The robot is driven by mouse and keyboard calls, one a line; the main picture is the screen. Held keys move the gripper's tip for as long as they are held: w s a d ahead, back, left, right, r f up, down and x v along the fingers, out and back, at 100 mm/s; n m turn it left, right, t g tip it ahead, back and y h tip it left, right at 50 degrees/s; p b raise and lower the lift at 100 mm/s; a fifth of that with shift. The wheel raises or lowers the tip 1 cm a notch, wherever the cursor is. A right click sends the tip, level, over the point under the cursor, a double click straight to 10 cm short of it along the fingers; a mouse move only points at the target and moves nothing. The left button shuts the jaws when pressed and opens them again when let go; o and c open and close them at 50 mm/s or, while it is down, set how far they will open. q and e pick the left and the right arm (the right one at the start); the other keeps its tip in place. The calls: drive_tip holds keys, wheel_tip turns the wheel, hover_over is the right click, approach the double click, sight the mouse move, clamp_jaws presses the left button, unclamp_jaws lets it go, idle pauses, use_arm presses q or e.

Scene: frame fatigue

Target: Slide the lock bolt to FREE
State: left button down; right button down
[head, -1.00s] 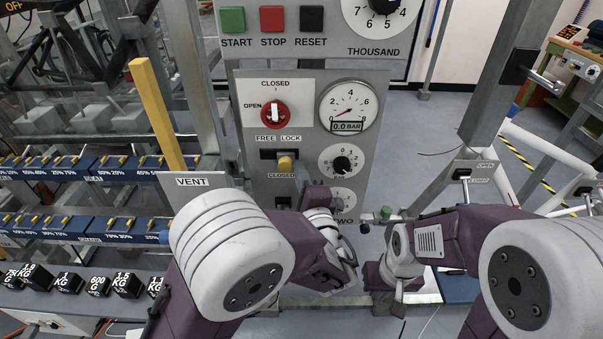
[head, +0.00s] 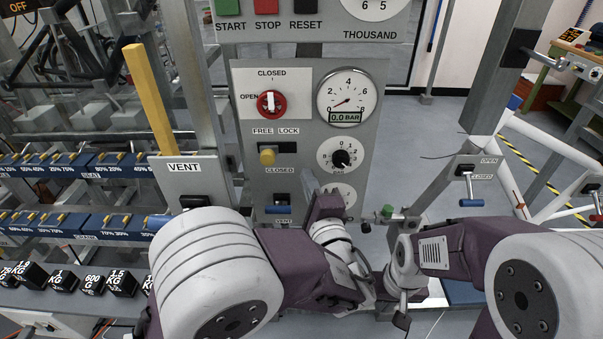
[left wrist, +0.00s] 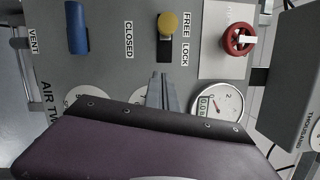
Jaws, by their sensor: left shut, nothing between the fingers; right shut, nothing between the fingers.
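The lock bolt has a yellow knob (head: 267,155) in a dark slot (head: 287,155) on the grey panel, below the FREE and LOCK labels. The knob sits at the left end of the slot, under FREE. In the left wrist view, which is turned, the knob (left wrist: 168,24) is beside the word FREE, with the dark slot bare on the LOCK side. My left gripper (left wrist: 160,76) is shut and empty, apart from the knob on the LOCK side. In the head view the left gripper (head: 307,176) is partly hidden. My right gripper (head: 401,318) is shut, low at the centre right.
A red valve knob (head: 270,103) and a pressure gauge (head: 346,97) reading 0.0 bar are above the slot. A blue VENT handle (head: 278,209) is below. A yellow lever (head: 149,100) stands left. Open floor shows on the right.

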use_arm(q)
drive_tip(key=v, duration=0.4)
drive_tip(key=a+v, duration=0.1)
drive_tip(key=v, duration=0.1)
use_arm(e)
drive_tip(key=shift+a, duration=0.4)
drive_tip(key=shift+w, duration=0.1)
use_arm(q)
drive_tip(key=shift+d, duration=0.1)
